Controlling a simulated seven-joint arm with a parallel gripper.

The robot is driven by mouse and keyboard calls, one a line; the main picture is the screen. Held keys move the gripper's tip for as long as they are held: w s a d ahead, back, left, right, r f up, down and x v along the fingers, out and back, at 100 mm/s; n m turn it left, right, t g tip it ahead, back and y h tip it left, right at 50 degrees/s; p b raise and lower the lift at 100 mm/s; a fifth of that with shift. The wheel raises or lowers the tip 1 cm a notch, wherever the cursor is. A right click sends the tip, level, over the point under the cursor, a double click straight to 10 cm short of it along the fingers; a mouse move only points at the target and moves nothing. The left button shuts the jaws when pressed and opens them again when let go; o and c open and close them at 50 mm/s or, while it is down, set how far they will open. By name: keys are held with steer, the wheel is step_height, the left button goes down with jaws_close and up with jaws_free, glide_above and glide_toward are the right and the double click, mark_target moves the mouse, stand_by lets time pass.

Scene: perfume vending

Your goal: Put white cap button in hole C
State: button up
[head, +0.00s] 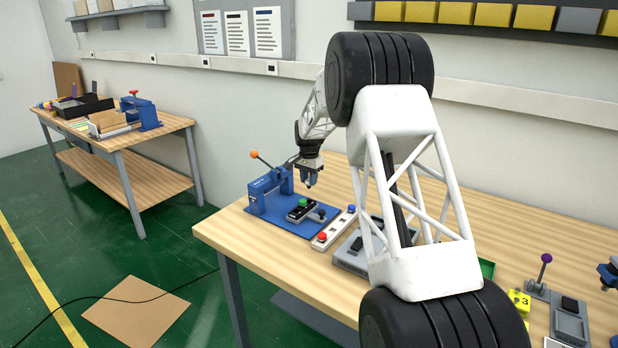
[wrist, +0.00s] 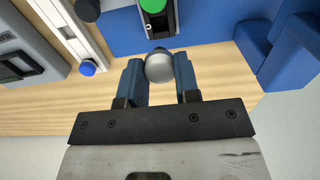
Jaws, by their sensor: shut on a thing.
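My gripper (head: 309,184) is over the near-left part of the table, above the blue base plate. In the wrist view its two blue fingers (wrist: 160,72) are shut on a rounded, silver-white cap button (wrist: 158,68). The button is too small to make out in the head view. A white strip (head: 336,228) lies to the right of the blue plate, with a red button (head: 322,237) at its near end and a blue button (head: 351,209) at its far end. The strip also shows at the upper left of the wrist view (wrist: 60,22). I cannot read any hole letters.
A black box with a green button (head: 303,203) and a dark knob (head: 322,210) stands on the blue plate (head: 283,222). A blue lever press (head: 269,190) with an orange knob stands at its left. A grey device (head: 350,258) lies right of the strip.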

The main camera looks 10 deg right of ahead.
steer(key=shift+f, duration=2.65)
steer(key=shift+f, duration=0.8)
stand_by(0.9)
steer(key=o, duration=1.4)
steer(key=shift+o, duration=0.2)
steer(key=shift+r, duration=0.1)
steer(key=shift+r, duration=3.4)
steer(key=shift+r, duration=0.1)
